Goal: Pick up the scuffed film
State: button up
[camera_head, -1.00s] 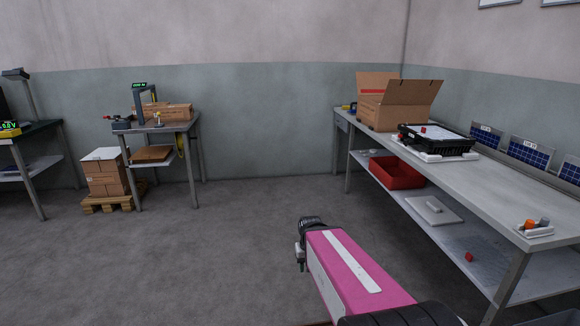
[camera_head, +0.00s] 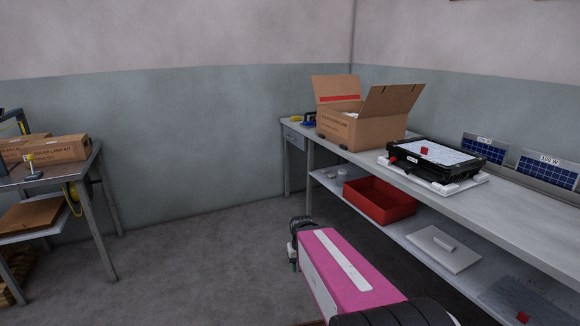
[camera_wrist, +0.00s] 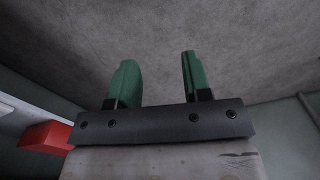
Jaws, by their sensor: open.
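A black floodlight housing (camera_head: 440,172) lies on a white pad on the right-hand bench. A pale sheet (camera_head: 440,151) with a red tab (camera_head: 424,151) covers its top and looks like the film; scuffs are too small to make out. My gripper (camera_head: 294,262) is low in the head view, well short of the bench and apart from the housing. In the wrist view my gripper (camera_wrist: 158,62) shows two green fingers spread apart with nothing between them. The film is not in the wrist view.
The bench (camera_head: 500,205) carries an open cardboard box (camera_head: 362,132) left of the housing and small solar panels (camera_head: 484,148) behind it. A red bin (camera_head: 380,200) and a grey lidded piece (camera_head: 443,249) sit on the lower shelf. The floor (camera_head: 200,270) ahead is clear.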

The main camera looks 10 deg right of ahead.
aim_at(440, 154)
jog(key=i+j+z, duration=0.25)
jog(key=i+z, duration=0.25)
jog(key=i+j+z, duration=0.25)
jog(key=z, duration=0.25)
jog(key=i+j+z, duration=0.25)
jog(key=j+z, duration=0.25)
jog(key=i+j+z, duration=0.15)
jog(key=j+z, duration=0.35)
jog(key=j, duration=0.15)
